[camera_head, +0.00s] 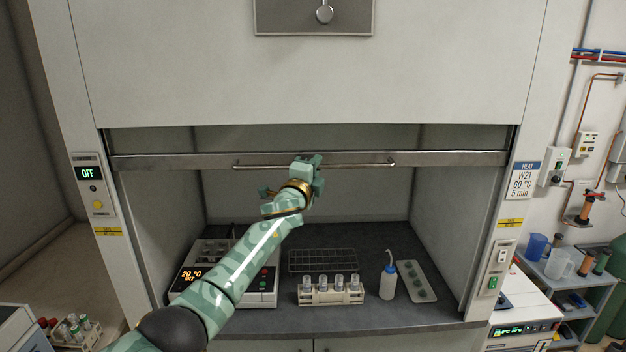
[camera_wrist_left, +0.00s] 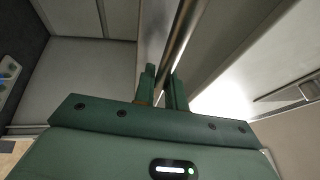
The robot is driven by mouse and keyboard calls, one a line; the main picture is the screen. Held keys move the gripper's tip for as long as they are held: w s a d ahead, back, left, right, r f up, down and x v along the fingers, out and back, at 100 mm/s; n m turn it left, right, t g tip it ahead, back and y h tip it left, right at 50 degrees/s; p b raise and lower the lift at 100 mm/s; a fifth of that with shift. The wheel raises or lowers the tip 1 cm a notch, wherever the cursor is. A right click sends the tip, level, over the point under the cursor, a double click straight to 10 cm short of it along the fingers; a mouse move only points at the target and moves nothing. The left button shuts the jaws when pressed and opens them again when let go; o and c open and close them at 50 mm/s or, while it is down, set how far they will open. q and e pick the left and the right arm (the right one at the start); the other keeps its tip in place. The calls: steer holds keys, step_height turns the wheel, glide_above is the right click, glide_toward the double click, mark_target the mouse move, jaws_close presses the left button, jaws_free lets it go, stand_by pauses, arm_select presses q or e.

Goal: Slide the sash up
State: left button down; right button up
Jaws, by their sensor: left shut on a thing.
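The sash of the fume hood shows in the head view as a glass pane with a metal bottom rail (camera_head: 450,157) running across the hood opening. A thin bar handle (camera_head: 365,164) is fixed along the rail's front. My left gripper (camera_head: 308,165) is at the middle of this handle, shut on it. In the left wrist view the two green fingers of the left gripper (camera_wrist_left: 161,88) stand on either side of the metal handle bar (camera_wrist_left: 180,40). The fingertips hide a short part of the bar. My right gripper is not in view.
Below the sash, on the dark worktop (camera_head: 350,240), stand a heater block (camera_head: 262,290) reading 20 °C, a wire rack (camera_head: 322,261), a vial rack (camera_head: 330,295), a wash bottle (camera_head: 388,282) and a white tray (camera_head: 417,281). Control panels (camera_head: 95,190) flank the opening.

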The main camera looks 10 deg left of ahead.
arm_select(q)
steer(key=shift+r, duration=0.25)
steer(key=c, duration=1.5)
jaws_free()
steer(key=shift+o, duration=0.2)
steer(key=shift+s+a+f+p, duration=0.1)
steer(key=shift+s+p, duration=0.15)
steer(key=shift+p, duration=0.05)
steer(key=v, duration=1.6)
steer(key=shift+p, duration=0.35)
steer(key=shift+w+f, duration=0.1)
steer(key=shift+w, duration=0.05)
